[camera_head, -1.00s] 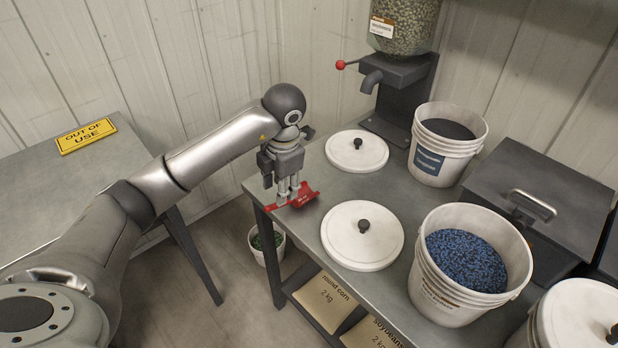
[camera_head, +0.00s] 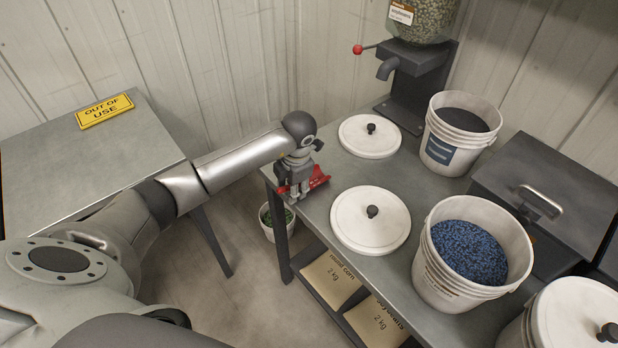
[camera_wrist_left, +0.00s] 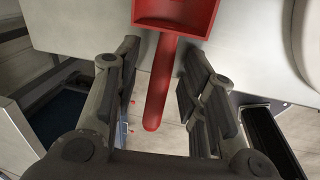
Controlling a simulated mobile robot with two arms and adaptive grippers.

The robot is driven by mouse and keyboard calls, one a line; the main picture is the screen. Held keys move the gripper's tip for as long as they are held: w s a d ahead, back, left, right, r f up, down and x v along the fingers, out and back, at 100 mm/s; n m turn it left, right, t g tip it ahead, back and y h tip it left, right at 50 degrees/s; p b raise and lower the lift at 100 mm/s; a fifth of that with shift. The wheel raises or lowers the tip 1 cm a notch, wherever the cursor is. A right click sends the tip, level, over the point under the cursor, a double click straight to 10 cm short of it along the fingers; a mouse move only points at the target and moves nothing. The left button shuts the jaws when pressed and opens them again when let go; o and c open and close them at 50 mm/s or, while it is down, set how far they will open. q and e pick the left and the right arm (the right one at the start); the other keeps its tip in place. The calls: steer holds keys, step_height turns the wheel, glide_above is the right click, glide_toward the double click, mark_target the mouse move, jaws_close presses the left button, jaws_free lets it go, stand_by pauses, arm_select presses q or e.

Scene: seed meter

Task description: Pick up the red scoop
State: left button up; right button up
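The red scoop (camera_head: 319,177) lies at the left corner of the metal table (camera_head: 330,167), partly hidden by my left gripper (camera_head: 294,190) in the head view. In the left wrist view the scoop (camera_wrist_left: 160,88) has its bowl at the top and its handle pointing down, past the table edge. The open fingers of my left gripper (camera_wrist_left: 162,60) stand on both sides of the handle, with visible gaps. My right gripper is not in view.
Two white lids (camera_head: 370,219) (camera_head: 370,136) lie right of the scoop. An open bucket of blue seed (camera_head: 430,270) and a dark-filled bucket (camera_head: 436,140) stand farther right. A dispenser (camera_head: 415,85) stands behind. A small bucket (camera_head: 267,225) stands on the floor below the corner.

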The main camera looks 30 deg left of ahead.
arm_select(q)
steer(key=shift+f, duration=0.15)
steer(key=shift+w, duration=0.1)
steer(key=shift+c, duration=0.3)
jaws_close()
steer(key=shift+r+b, duration=0.55)
steer(key=shift+r, duration=0.15)
steer(key=s+d+r+b, duration=0.2)
steer(key=s+r+b, duration=0.1)
steer(key=s+r, duration=0.8)
steer(key=s, duration=0.3)
steer(key=shift+d+r, duration=0.2)
steer(key=shift+r, duration=0.15)
